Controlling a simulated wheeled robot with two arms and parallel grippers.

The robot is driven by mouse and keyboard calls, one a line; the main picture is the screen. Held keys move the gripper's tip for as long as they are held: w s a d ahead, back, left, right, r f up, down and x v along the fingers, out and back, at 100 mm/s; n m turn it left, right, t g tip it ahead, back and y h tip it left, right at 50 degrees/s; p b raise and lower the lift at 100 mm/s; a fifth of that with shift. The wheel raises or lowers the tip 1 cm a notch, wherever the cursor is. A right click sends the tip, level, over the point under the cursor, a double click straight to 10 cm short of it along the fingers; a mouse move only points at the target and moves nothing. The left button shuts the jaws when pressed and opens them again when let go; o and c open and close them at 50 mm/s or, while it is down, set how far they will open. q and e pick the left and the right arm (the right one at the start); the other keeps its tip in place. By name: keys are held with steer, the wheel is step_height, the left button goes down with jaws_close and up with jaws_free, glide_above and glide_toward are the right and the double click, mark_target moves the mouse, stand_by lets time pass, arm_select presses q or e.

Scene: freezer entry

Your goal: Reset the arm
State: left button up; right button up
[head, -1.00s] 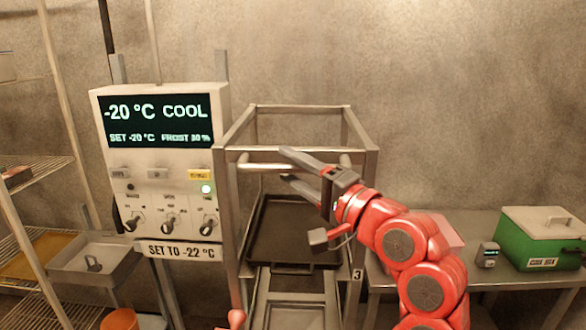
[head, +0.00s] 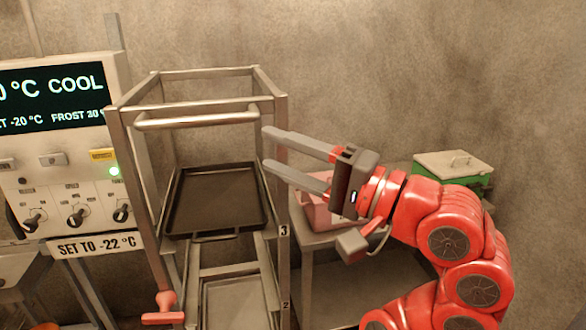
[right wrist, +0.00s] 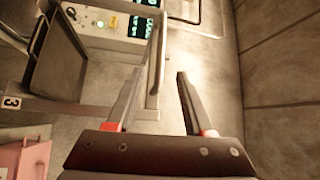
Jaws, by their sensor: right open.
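My right gripper (head: 266,149) is open and empty, its two grey fingers pointing left toward the right post of the metal rack (head: 281,190). The fingertips overlap that post in the head view; I cannot tell the exact gap. In the right wrist view my right gripper (right wrist: 157,77) shows its fingers spread with nothing held. A rail of the rack appears between the fingers, seemingly beyond them. My red right arm reaches in from the lower right of the head view. My left gripper is not in view.
A dark tray (head: 215,200) sits in the rack at level 3. A control panel (head: 70,165) stands left of the rack. A red lever (head: 163,308) is low on the rack's left. Behind my arm are a pink box (head: 314,212) and a green box (head: 452,168) on a table.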

steer(key=shift+v, duration=0.9)
